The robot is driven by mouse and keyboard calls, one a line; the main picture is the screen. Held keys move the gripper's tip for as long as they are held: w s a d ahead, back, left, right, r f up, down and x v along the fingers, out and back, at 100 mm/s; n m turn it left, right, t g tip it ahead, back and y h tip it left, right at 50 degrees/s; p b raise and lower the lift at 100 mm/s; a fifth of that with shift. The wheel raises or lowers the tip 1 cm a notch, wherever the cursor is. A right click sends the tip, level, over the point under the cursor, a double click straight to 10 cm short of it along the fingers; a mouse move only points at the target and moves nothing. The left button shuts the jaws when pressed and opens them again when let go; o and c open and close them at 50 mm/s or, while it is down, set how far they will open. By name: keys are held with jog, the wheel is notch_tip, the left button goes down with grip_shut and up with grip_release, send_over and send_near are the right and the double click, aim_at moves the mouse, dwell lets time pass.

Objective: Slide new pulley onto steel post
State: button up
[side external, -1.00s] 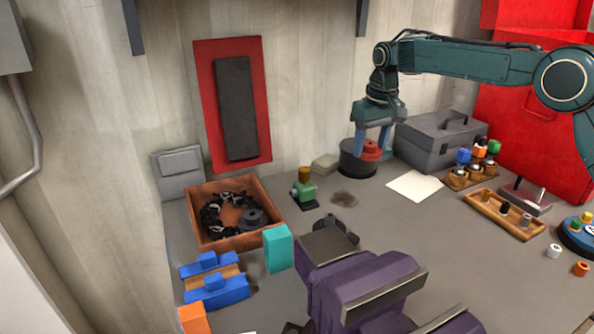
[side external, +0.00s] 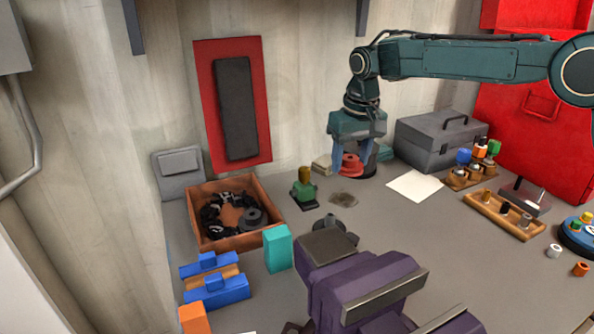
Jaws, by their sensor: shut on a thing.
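My gripper (side external: 350,160) points down at the back of the bench, in front of the wall. It is shut on a red pulley (side external: 350,166), which shows between its fingers. The pulley is in front of a dark round stand (side external: 373,168), and I cannot tell whether the two touch. A small green fixture (side external: 304,194) with an upright brass-coloured piece (side external: 305,173) stands to the left of the gripper. I cannot make out a steel post for certain.
An open wooden box (side external: 205,241) with black parts stands at the left. A purple vise (side external: 350,280) fills the front. A grey toolbox (side external: 432,145), a white sheet (side external: 414,185) and trays of small parts (side external: 505,217) lie right. Bench between fixture and gripper is mostly clear.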

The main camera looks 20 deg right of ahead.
jog(key=s+a, duration=0.5)
jog(key=a, duration=0.2)
jog(key=shift+s+a, duration=0.35)
jog(key=shift+s, duration=0.05)
jog(key=shift+f, duration=0.25)
jog(key=shift+f, duration=1.9)
jog(key=shift+f, duration=1.25)
dwell(0.6)
jog(key=o, duration=1.2)
